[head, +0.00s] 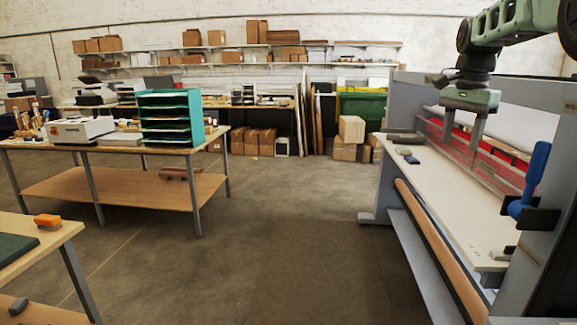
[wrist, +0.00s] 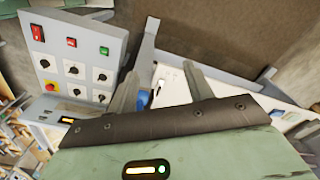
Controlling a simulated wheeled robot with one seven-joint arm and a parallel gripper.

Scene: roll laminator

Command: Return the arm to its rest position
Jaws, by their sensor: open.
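My gripper (head: 463,132) hangs from my green and black arm at the upper right of the head view, fingers pointing down. It is above the laminator's pale bed (head: 450,190), in front of the clear red-edged guard (head: 480,155). Its two fingers are apart with nothing between them. In the wrist view my gripper (wrist: 168,75) also shows open and empty. A control panel (wrist: 75,58) with red and green buttons, black knobs and a red stop button lies to the left of the fingers there.
A blue handle (head: 535,175) stands at the laminator's near right end. Small dark items (head: 407,156) lie on its far bed. A table (head: 60,150) with a teal tray rack (head: 170,118) stands left. Open floor (head: 270,240) lies between table and laminator.

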